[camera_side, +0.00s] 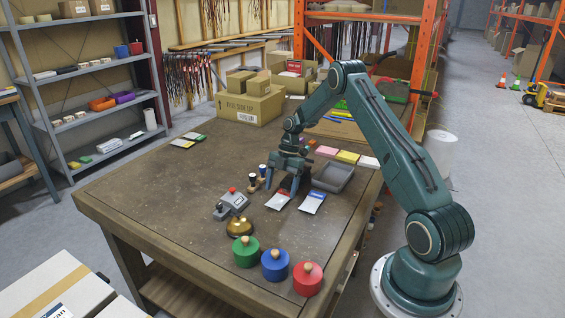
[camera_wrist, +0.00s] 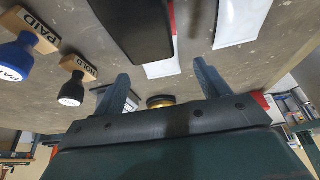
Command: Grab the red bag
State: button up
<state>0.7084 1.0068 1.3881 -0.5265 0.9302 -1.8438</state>
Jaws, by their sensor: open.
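The red bag (camera_side: 278,201) is a flat white packet with a red band, lying on the table in the side view. A similar packet with a blue band (camera_side: 312,203) lies just to its right. My gripper (camera_side: 282,187) is over the table, just behind the red bag, fingers pointing down and apart. In the wrist view my gripper (camera_wrist: 161,82) is open with nothing between its fingers. A white packet with a red edge (camera_wrist: 162,69), apparently the red bag, shows there, partly hidden by a dark object. Another white packet (camera_wrist: 242,20) is to its right.
Two stamps, PAID (camera_wrist: 17,60) and HOLD (camera_wrist: 73,85), stand at the wrist view's left. A grey device (camera_side: 231,204), a brass bell (camera_side: 240,226), and green, blue and red (camera_side: 307,279) weights lie nearer. A grey tray (camera_side: 333,177) is right of my gripper.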

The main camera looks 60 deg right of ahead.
aim_at(279, 198)
jog(key=shift+x, duration=1.5)
jog(key=shift+c, duration=0.2)
jog(key=c, duration=1.1)
jog(key=shift+r, duration=0.1)
notch_tip(279, 198, up, 20)
jog(key=shift+f, duration=0.1)
